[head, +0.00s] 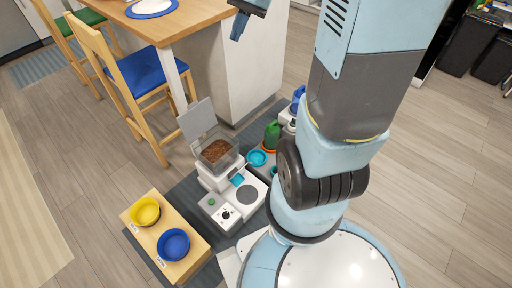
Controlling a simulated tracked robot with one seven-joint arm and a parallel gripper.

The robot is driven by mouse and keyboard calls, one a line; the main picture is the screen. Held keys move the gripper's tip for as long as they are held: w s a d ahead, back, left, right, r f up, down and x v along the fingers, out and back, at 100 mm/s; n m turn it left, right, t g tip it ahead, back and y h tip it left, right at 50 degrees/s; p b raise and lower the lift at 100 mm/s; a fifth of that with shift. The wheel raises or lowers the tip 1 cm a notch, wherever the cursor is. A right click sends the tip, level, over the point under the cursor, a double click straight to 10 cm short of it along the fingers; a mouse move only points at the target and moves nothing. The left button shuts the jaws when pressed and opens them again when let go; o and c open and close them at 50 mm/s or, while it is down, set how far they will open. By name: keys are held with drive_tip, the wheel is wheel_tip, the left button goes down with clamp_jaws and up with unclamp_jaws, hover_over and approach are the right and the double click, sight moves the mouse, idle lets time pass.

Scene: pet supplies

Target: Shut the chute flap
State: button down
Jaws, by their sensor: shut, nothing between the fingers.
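A white pet feeder (213,183) stands on the floor mat, with a clear hopper (219,154) of brown kibble on top. A pale grey panel (197,120) stands raised at the hopper's back edge; it looks like the hopper's lid. A small teal piece (237,180) is low on the feeder's right side. It may be the chute or its flap; at this size I cannot tell which, or whether it is open. My gripper (237,32) is partly in view at the top edge, shut and empty, well apart from the feeder.
A wooden stand with a yellow bowl (145,212) and a blue bowl (173,244) is left of the feeder. A teal dish (257,158) and a green container (272,134) are to its right. A table (196,20) and blue-seated chair (150,72) stand behind.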

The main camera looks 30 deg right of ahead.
drive_tip(key=w+d+f+m+y, duration=0.35)
drive_tip(key=w+f, duration=0.25)
drive_tip(key=f, duration=0.4)
drive_tip(key=w+d+f+m+y, duration=0.25)
drive_tip(key=w+d+f, duration=0.25)
drive_tip(key=w+f, duration=0.3)
drive_tip(key=d+f+m+t+y, duration=0.1)
drive_tip(key=d+f+m+t, duration=0.25)
drive_tip(key=f, duration=0.75)
drive_tip(key=d+f+m+t, duration=0.2)
drive_tip(key=d+f+m, duration=0.25)
drive_tip(key=f, duration=0.75)
drive_tip(key=s+d+f+m+t+h, duration=0.1)
drive_tip(key=s+d+f+m+t, duration=0.2)
drive_tip(key=f, duration=0.9)
drive_tip(key=s+f+m+t+h, duration=0.2)
drive_tip(key=s+f+m, duration=0.3)
drive_tip(key=f, duration=0.7)
drive_tip(key=s+a+f+m+t+h, duration=0.1)
drive_tip(key=s+a+f+m+h, duration=0.1)
drive_tip(key=s+f, duration=0.4)
drive_tip(key=s+a+f+m+h, duration=0.2)
drive_tip(key=s+f+m, duration=0.2)
drive_tip(key=f, duration=0.7)
drive_tip(key=shift+s+t+h, duration=0.3)
drive_tip(key=shift+s+t, duration=0.05)
drive_tip(key=shift+s, duration=0.6)
